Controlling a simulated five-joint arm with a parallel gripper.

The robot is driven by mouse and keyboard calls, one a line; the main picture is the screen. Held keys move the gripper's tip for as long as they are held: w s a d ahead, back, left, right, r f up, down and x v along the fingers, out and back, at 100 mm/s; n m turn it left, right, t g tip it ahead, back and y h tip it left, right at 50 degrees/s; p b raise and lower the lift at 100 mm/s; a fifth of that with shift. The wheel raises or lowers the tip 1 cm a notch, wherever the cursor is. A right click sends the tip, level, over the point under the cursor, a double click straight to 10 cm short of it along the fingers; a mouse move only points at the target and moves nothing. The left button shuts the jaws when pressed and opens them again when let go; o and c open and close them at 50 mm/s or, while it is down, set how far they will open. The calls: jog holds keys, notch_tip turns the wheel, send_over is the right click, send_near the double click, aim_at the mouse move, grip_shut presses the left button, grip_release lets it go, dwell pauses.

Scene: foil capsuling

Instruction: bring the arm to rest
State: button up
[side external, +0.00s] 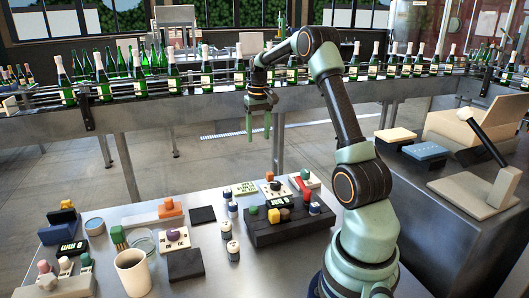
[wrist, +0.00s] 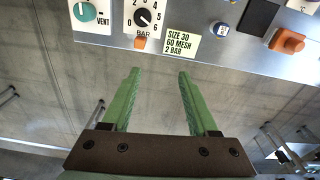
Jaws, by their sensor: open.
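My gripper (side external: 259,122) hangs in the air beyond the far edge of the metal work table, below the level of the bottle line. It points down, with its two green fingers apart and nothing between them. In the wrist view my gripper (wrist: 158,75) is also open and empty, with bare floor behind the fingers. My arm rises from its base at the right of the table and bends over toward the conveyor.
The table (side external: 135,212) holds a white cup (side external: 133,275), a dark block with knobs (side external: 290,228) and several small parts. A conveyor (side external: 200,103) with green bottles runs behind. A label (wrist: 179,42) and a dial (wrist: 142,17) lie near the table edge.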

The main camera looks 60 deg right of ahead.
jog(key=a+r+n+t, duration=0.15)
jog(key=a+r, duration=0.25)
jog(key=a, duration=0.5)
jog(key=a+r+n+t, duration=0.15)
jog(key=a+r, duration=0.25)
jog(key=a, duration=0.5)
jog(key=s+a+n+t, duration=0.1)
jog(key=s+a, duration=0.3)
jog(key=a, duration=0.4)
jog(key=s+a+n+t, duration=0.1)
jog(key=s+a+n, duration=0.3)
jog(key=a, duration=0.4)
jog(key=shift+s+a+f, duration=0.15)
jog(key=shift+s+f, duration=0.2)
jog(key=shift+s, duration=0.05)
